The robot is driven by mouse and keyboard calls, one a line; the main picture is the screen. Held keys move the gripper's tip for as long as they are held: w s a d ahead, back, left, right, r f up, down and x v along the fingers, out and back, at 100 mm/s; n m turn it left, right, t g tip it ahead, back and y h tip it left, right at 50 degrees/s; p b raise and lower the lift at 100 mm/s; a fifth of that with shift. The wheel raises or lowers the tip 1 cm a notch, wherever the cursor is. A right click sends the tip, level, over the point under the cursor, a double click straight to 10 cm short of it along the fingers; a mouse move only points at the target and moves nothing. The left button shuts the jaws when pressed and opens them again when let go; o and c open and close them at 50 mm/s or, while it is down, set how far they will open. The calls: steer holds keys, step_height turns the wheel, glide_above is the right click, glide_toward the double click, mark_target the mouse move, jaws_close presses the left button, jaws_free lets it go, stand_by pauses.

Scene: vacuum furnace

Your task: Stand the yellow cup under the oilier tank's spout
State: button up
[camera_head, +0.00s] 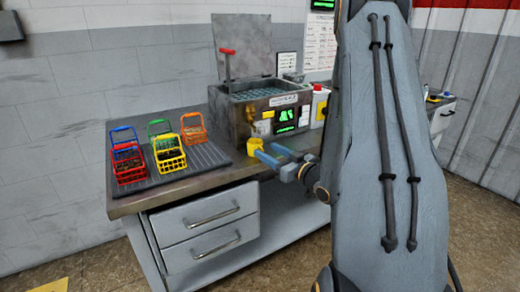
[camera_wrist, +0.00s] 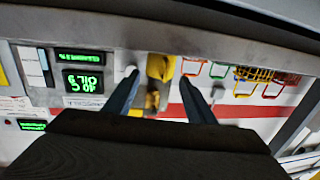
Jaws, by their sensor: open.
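The yellow cup (camera_head: 254,145) stands upright near the bench's front edge, just left of my fingertips in the head view. It also shows in the upside-down wrist view (camera_wrist: 160,67), between and beyond the fingertips. My gripper (camera_head: 268,154) is open, with two blue fingers (camera_wrist: 158,80); contact with the cup cannot be told. A grey tank (camera_head: 238,116) with a green display stands behind the cup. The cup's inside is hidden. I cannot compare oiliness.
Several coloured wire baskets (camera_head: 168,153) stand on a dark ribbed mat (camera_head: 207,155) at the bench's left. A white container with a red cap (camera_head: 319,106) stands right of the tank. My arm hides the bench's right part. Drawers (camera_head: 208,221) lie below the worktop.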

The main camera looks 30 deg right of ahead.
steer(key=shift+s+d, duration=0.25)
steer(key=shift+s, duration=0.95)
steer(key=shift+s+d, duration=0.2)
steer(key=shift+s, duration=0.95)
